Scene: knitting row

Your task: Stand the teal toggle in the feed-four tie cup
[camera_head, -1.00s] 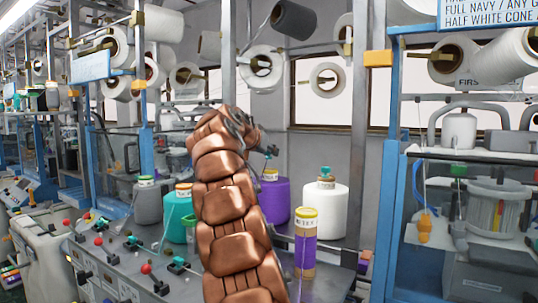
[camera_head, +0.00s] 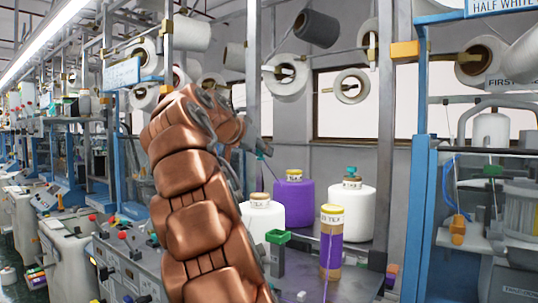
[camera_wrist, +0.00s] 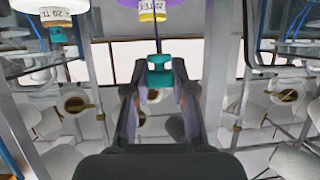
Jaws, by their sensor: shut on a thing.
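The teal toggle (camera_wrist: 159,72) is held between the two dark fingers of my gripper (camera_wrist: 159,82) in the wrist view. It is a blocky piece with a wide top and a narrower middle, and a thin dark line runs from it toward the purple cone (camera_wrist: 174,6). In the head view my gripper (camera_head: 256,148) is mostly behind my copper arm, up in front of the back wall and above the cones, with the toggle barely visible. I cannot pick out which cup is the feed-four tie cup. A green square-topped holder (camera_head: 278,237) stands on the machine bed beside my arm.
White cones (camera_head: 262,222) (camera_head: 352,212), a purple cone (camera_head: 294,203) and a purple-and-brown yarn tube (camera_head: 331,245) stand right of my arm. A teal piece (camera_head: 351,171) tops the right white cone. A blue post (camera_head: 420,190) and grey uprights rise nearby.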

